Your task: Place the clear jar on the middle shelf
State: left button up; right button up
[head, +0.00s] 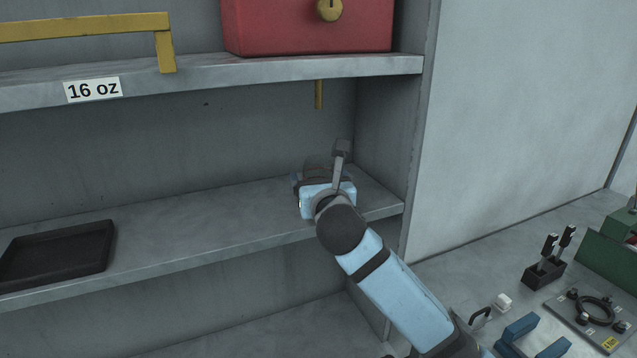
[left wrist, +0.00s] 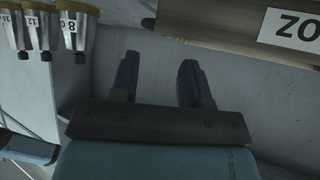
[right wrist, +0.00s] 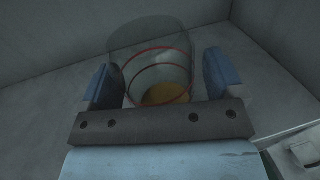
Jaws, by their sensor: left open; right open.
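The clear jar (right wrist: 152,60) has red rings and something amber at its bottom. In the right wrist view it stands on a grey surface in a corner, between the two fingers of my right gripper (right wrist: 158,82). These fingers are open, one on each side of the jar; I cannot tell if they touch it. In the head view my right gripper (head: 318,184) is over the right end of the middle shelf (head: 190,220), and the jar is mostly hidden there. My left gripper (left wrist: 160,68) is open and empty in the left wrist view.
A black tray (head: 58,255) lies on the middle shelf at left. The upper shelf (head: 215,72), with a "16 oz" label, a yellow rail and a red box (head: 285,32), overhangs. A side wall (head: 385,140) bounds the right. Controls stand at lower right. The shelf's middle is clear.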

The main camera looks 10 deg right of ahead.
jog(key=s+p, duration=0.5)
jog(key=s, duration=0.6)
jog(key=s+d+f+m+g+y, duration=0.15)
jog(key=s+f+m, duration=0.25)
jog(key=f+m, duration=0.55)
jog(key=s+f+m+g+y, duration=0.1)
jog(key=s+f+m+g, duration=0.4)
jog(key=f, duration=0.8)
jog(key=s+d+f+m, duration=0.2)
jog(key=s+f+m, duration=0.6)
jog(key=m, duration=0.1)
jog(key=s+d+f+m, duration=0.3)
jog(key=s+f+m, duration=0.5)
jog(key=f+m, duration=0.1)
jog(key=shift+f+m+p, duration=0.25)
jog(key=shift+m+p, duration=0.05)
jog(key=shift+m, duration=0.05)
jog(key=shift+g+y, duration=0.25)
